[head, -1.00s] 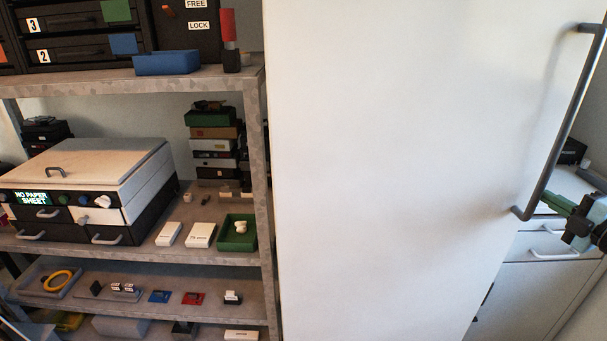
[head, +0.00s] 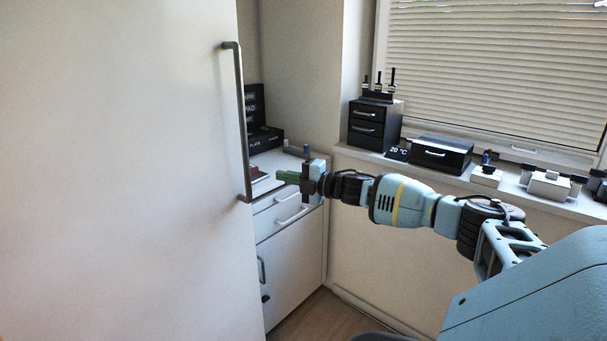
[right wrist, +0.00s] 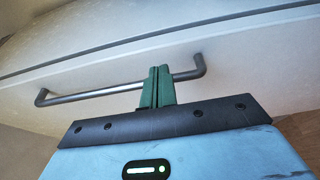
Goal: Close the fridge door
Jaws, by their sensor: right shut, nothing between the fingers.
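The fridge door (head: 120,170) is a large plain white panel filling the left of the head view. Its long dark grey bar handle (head: 239,120) runs upright near the door's right edge. My right gripper (head: 284,177) has green fingers, shut and empty, just right of the handle's lower end. In the right wrist view, the shut fingers (right wrist: 158,86) overlap the handle (right wrist: 95,93), with the pale door surface behind; I cannot tell whether they touch it. The fridge's inside is not visible. My left gripper is not in view.
A white cabinet (head: 290,262) with a counter stands behind the door's handle edge. A windowsill (head: 465,180) on the right carries black drawer boxes (head: 375,124) and small devices, behind my right arm. Some wooden floor (head: 335,315) shows clear at the bottom.

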